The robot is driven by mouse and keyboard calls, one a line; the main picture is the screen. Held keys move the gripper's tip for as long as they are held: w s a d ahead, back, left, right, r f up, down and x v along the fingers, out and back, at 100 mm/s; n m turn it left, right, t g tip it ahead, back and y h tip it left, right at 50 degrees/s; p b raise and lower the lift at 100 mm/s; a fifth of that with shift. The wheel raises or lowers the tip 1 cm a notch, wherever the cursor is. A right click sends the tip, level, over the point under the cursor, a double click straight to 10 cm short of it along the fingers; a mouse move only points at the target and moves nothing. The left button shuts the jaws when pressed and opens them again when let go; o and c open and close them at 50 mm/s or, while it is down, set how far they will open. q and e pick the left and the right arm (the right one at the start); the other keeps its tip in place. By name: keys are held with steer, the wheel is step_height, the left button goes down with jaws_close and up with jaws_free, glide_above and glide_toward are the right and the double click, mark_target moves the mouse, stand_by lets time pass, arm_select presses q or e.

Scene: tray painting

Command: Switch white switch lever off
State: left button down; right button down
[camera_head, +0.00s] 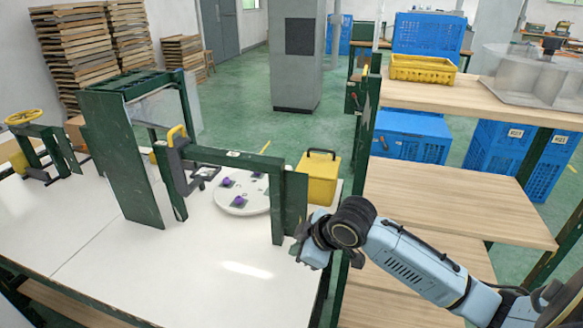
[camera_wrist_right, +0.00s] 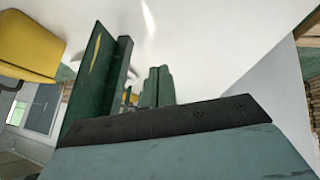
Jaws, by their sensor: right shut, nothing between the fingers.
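I cannot clearly make out the white switch lever in either view. The green frame (camera_head: 237,158) stands on the white table, and its right post (camera_head: 294,200) is right beside my right gripper (camera_head: 299,236). In the right wrist view a green post (camera_wrist_right: 98,80) rises just left of my shut, empty fingers (camera_wrist_right: 157,86). The gripper is at the table's right edge, and its own body hides part of the post's side. My left gripper is in neither view.
A round white plate (camera_head: 233,205) with purple pieces lies under the frame. A yellow box (camera_head: 320,180) stands behind the post. A wooden shelf rack (camera_head: 440,195) is to the right. The white table (camera_head: 120,255) is clear at the front.

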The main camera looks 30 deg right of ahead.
steer(key=w+d+r+n+t, duration=0.1)
steer(key=w+d+r, duration=0.3)
steer(key=r, duration=0.5)
steer(key=w+d+r+t, duration=0.2)
steer(key=w+d+r, duration=0.3)
steer(key=r, duration=0.4)
steer(key=shift+w+d+n, duration=0.15)
steer(key=shift+d+n, duration=0.25)
steer(key=shift+d, duration=0.4)
steer(key=b, duration=0.1)
glide_above(285, 180)
steer(key=s, duration=0.2)
step_height(285, 180, down, 6)
steer(key=shift+f, duration=0.1)
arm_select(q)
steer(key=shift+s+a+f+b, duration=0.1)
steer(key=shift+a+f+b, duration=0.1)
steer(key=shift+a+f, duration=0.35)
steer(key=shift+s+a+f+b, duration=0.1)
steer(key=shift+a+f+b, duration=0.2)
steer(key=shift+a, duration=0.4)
arm_select(e)
steer(key=f, duration=0.1)
steer(key=d+f, duration=0.1)
steer(key=w+f, duration=0.1)
steer(key=shift+d+f, duration=0.2)
steer(key=shift+d, duration=0.1)
